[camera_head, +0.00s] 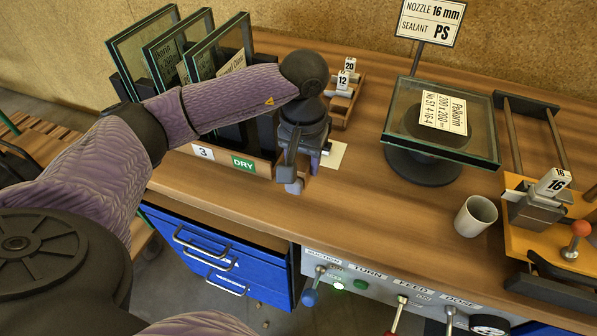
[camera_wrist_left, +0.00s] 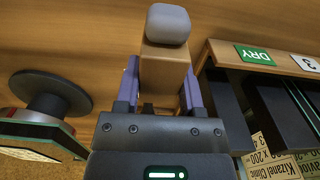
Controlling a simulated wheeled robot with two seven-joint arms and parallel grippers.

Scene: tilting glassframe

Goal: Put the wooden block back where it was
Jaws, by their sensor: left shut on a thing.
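My left gripper (camera_head: 303,165) points down over the bench, just right of the rack's front corner. The left wrist view shows its two purple fingers (camera_wrist_left: 162,95) closed on the sides of a wooden block (camera_wrist_left: 163,66). A grey rounded piece (camera_wrist_left: 168,24) sits at the block's far end; it also shows below the gripper in the head view (camera_head: 294,187). The block's wood is mostly hidden by the gripper in the head view. I cannot tell whether the block touches the bench. My right gripper is not in view.
A rack with several glass panes (camera_head: 145,50) stands close left, with a DRY label (camera_head: 243,164). A pale square (camera_head: 334,155) lies right of the gripper. A glass unit (camera_head: 440,120) rests on a dark round stand (camera_head: 424,168). A cup (camera_head: 475,216) stands right. Front-middle bench is clear.

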